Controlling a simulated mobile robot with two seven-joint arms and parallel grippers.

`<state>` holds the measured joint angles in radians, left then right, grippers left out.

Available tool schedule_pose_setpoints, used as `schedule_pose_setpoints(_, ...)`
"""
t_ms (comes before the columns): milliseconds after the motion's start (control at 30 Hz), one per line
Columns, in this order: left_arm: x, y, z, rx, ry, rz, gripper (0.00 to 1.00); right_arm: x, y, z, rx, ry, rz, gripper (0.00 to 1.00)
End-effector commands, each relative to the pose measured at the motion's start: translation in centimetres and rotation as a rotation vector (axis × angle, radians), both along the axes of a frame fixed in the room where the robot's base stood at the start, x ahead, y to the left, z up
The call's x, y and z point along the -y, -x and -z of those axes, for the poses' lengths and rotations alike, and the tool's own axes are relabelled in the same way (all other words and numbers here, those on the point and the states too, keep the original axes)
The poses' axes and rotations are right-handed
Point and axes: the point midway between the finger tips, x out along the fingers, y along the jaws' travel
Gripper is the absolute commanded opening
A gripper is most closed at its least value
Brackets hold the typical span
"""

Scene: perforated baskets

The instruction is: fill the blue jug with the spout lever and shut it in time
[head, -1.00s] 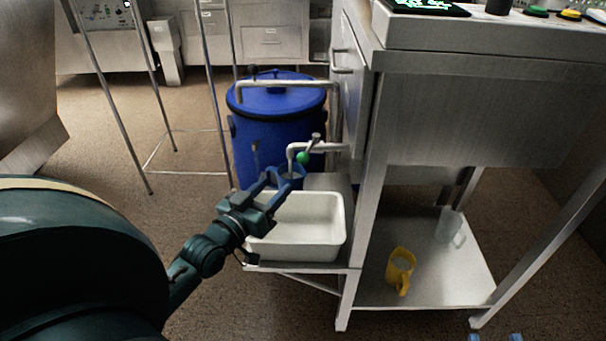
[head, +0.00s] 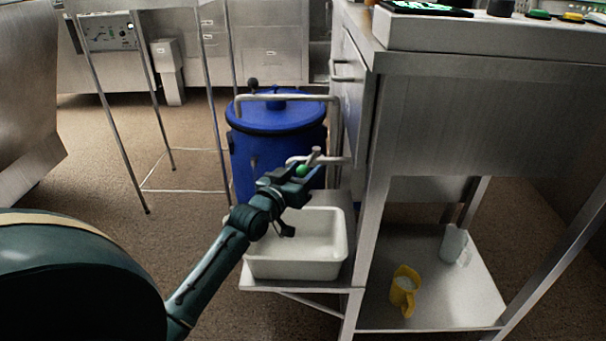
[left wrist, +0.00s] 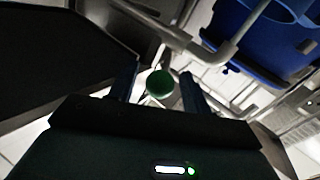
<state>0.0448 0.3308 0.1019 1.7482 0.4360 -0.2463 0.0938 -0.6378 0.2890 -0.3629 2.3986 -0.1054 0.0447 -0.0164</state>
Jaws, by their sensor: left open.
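The spout (head: 300,160) comes out of the steel cabinet above the white basin (head: 300,270), with a lever (head: 316,155) ending in a green knob (head: 301,170). My left gripper (head: 292,178) is open at the knob. In the left wrist view, the green knob (left wrist: 160,83) sits between the two fingers; I cannot tell whether they touch it. The blue jug is hidden behind my gripper in the head view. A blue rim at the top right of the left wrist view may be the jug, but I cannot tell it surely from the drum. The jug's fill level cannot be seen. My right gripper is out of view.
A large blue drum (head: 275,120) stands behind the spout, with a bent pipe over it. A cabinet leg is just right of the basin.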

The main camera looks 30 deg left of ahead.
Motion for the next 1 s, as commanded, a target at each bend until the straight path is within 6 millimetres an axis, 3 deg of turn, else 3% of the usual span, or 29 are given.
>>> schedule_pose_setpoints(233,0.02,-0.02,0.03,-0.001,0.0,0.0,0.48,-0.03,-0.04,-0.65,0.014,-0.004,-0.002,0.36)
schedule_pose_setpoints(800,0.01,0.0,0.03,-0.001,0.0,0.0,0.01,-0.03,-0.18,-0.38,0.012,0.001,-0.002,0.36)
schedule_pose_setpoints(1000,0.01,0.01,0.03,-0.001,0.0,0.0,0.0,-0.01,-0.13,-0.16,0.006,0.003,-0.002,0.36)
